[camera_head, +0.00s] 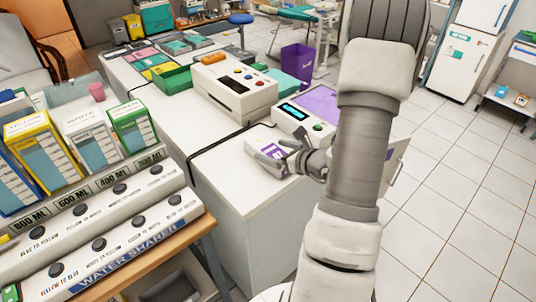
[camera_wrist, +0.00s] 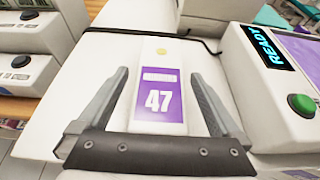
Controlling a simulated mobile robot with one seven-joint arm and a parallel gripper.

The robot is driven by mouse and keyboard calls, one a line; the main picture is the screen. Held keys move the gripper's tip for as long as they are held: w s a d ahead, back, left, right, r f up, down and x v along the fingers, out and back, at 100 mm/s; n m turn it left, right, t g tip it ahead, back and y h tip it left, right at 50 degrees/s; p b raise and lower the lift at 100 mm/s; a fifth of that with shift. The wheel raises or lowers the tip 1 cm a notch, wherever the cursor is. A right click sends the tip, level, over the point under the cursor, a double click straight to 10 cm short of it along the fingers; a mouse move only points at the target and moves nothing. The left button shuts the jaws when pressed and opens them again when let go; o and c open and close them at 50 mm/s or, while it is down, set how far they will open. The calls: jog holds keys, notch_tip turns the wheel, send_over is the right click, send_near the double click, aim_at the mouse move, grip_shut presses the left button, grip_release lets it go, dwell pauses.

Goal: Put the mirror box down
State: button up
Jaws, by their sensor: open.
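In the head view the box (camera_head: 272,151) sits on the near end of the white counter, partly hidden by my gripper. My gripper (camera_wrist: 158,74) is open, with one finger on each side of the box. In the wrist view there are gaps between the fingers and the label's sides. The box's lower end is hidden behind the gripper's dark crossbar.
A white device with a lit READY screen and green button (camera_wrist: 300,103) stands close on the right. A larger white machine (camera_head: 235,88) is behind. A black cable (camera_head: 215,143) crosses the counter (camera_head: 215,185).

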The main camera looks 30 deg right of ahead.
aim_at(270, 149)
jog(key=shift+x, duration=1.55)
grip_shut()
